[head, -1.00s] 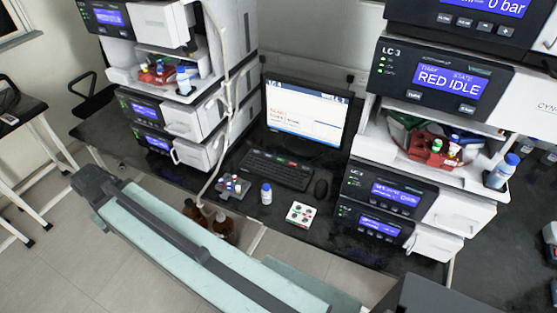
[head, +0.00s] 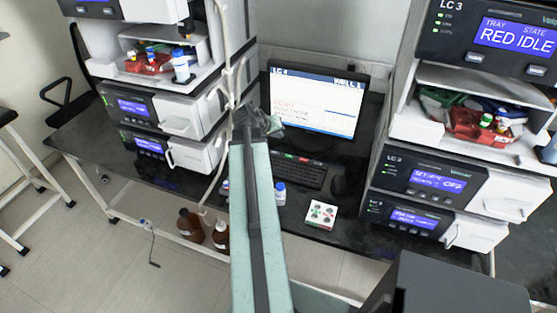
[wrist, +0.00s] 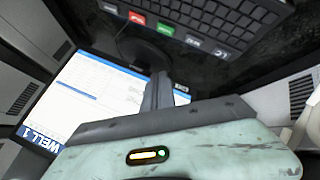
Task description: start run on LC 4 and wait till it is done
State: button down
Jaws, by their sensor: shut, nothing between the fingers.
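The computer monitor (head: 312,98) stands at the back of the dark bench, its screen lit with a white and blue window. Its header starts with LC, the digit being too small to be sure of, and WELL 1 reads in the wrist view (wrist: 42,140). The keyboard (head: 300,171) lies in front of it, with a row of coloured keys, a red key (wrist: 138,17) and a green key (wrist: 165,28) among them. My gripper (head: 264,122) is shut and empty, in front of the monitor's left edge and above the keyboard's left end, which my arm partly hides.
Instrument stacks flank the monitor; the right one has an LC 3 panel (head: 515,38) reading RED IDLE. A mouse (head: 338,187), a white pad with round buttons (head: 320,214) and a small bottle (head: 280,193) stand on the bench. Brown bottles (head: 190,225) stand below the bench.

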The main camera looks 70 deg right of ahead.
aim_at(287, 158)
jog(key=shift+m+g, duration=0.3)
jog(key=s+d, duration=0.2)
jog(key=s, duration=0.1)
jog(key=shift+s+d, duration=0.25)
notch_tip(287, 158, down, 9)
jog(key=b, duration=0.9)
jog(key=shift+w+a+r, duration=0.1)
jog(key=shift+w, duration=0.05)
dwell(1.0)
jog(key=shift+f+b, duration=0.4)
jog(key=shift+b, duration=0.05)
jog(key=shift+f+b, duration=0.4)
dwell(0.4)
dwell(0.4)
jog(key=shift+r+p, duration=0.85)
